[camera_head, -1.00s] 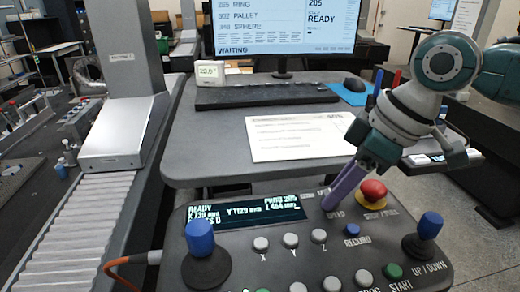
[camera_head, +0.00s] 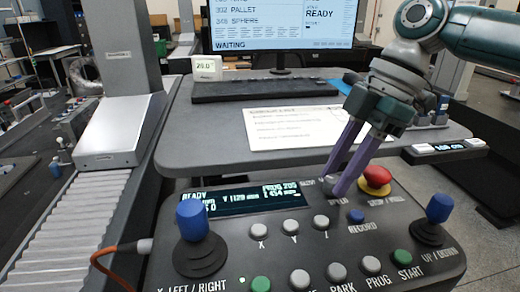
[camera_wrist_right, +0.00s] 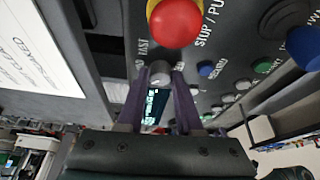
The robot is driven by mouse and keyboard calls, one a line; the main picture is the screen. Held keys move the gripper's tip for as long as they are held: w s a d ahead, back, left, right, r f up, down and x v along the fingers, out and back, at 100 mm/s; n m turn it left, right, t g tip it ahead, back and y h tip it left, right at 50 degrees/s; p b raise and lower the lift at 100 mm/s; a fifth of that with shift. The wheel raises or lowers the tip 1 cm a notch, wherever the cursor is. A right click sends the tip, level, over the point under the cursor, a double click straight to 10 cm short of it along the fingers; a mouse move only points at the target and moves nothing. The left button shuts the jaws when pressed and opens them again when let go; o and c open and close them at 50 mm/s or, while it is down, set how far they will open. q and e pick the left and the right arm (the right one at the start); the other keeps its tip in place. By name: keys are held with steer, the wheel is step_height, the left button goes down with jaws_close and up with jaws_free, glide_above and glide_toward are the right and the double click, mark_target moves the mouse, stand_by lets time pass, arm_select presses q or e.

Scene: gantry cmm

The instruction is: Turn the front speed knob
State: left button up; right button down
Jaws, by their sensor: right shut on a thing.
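The front speed knob (camera_wrist_right: 159,74) is a small grey knob on the control panel (camera_head: 300,262), by the "SPEED" label and left of the red stop button (camera_head: 376,178). In the head view the fingers mostly hide it. My right gripper (camera_head: 337,186) reaches down from the upper right with its two purple fingers. In the right wrist view its fingertips (camera_wrist_right: 160,80) lie on both sides of the knob, shut on it. Whether the knob has rotated cannot be told. My left gripper is not in view.
Blue-topped joysticks (camera_head: 192,222) and (camera_head: 439,208) stand up at the panel's left and right. A blue RECORD button (camera_head: 356,216) and several grey buttons sit close by. Behind are a paper sheet (camera_head: 290,129), a keyboard (camera_head: 265,89) and a monitor (camera_head: 280,25).

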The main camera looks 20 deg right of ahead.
steer(key=shift+n+b, duration=0.35)
steer(key=shift+n, duration=0.25)
steer(key=shift+g, duration=0.3)
steer(key=c, duration=0.6)
jaws_free()
steer(key=b+v, duration=0.1)
steer(key=v, duration=0.9)
steer(key=shift+b, duration=0.3)
